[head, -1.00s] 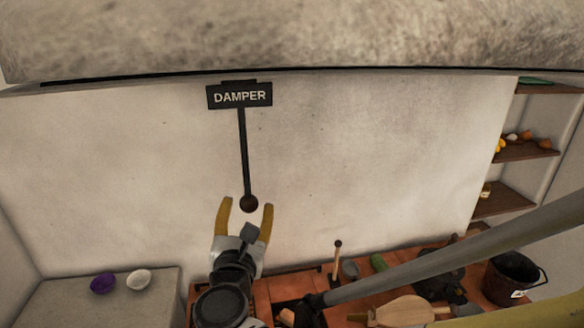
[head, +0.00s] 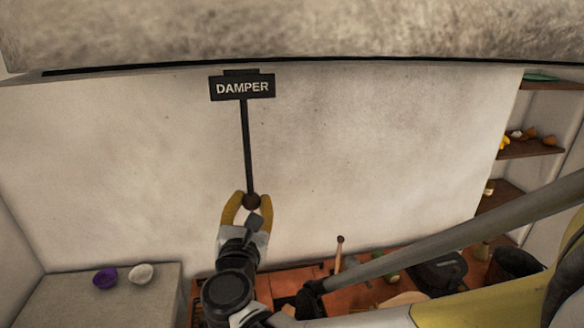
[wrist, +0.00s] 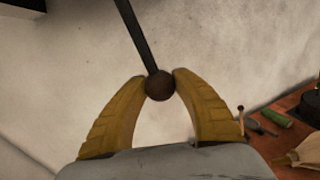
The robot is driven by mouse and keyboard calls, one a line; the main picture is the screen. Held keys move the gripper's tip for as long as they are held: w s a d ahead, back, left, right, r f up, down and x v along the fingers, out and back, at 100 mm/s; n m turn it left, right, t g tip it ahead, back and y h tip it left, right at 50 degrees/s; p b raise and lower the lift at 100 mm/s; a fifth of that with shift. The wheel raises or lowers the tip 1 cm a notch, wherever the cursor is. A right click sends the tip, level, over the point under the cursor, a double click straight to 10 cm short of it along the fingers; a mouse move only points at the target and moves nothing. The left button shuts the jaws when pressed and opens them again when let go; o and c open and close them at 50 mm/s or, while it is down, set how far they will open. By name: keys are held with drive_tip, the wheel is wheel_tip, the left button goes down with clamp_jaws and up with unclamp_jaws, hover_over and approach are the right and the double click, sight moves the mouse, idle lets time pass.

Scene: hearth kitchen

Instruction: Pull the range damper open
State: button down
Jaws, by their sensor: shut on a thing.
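The damper is a dark rod (head: 247,150) hanging down the pale wall from under a black plate lettered DAMPER (head: 242,87). It ends in a round brown knob (head: 252,201). My gripper (head: 252,203) has its two yellow fingers shut on the knob. In the wrist view the knob (wrist: 160,86) sits between the fingertips, touching both, and the rod (wrist: 137,37) runs up and left from it. The upper end of the rod behind the plate is hidden.
A pale stone hood edge (head: 300,40) spans the top. A grey ledge (head: 110,300) at lower left holds a purple bowl (head: 105,277) and a white bowl (head: 141,273). Shelves (head: 530,150) stand at right.

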sight(250, 190)
wheel_tip(250, 190, down, 6)
drive_tip(key=b, duration=0.5)
drive_tip(key=shift+f, duration=0.15)
drive_tip(key=c, duration=0.9)
unclamp_jaws()
drive_tip(key=shift+c, duration=0.2)
wheel_tip(250, 190, up, 10)
drive_tip(key=shift+f, duration=0.1)
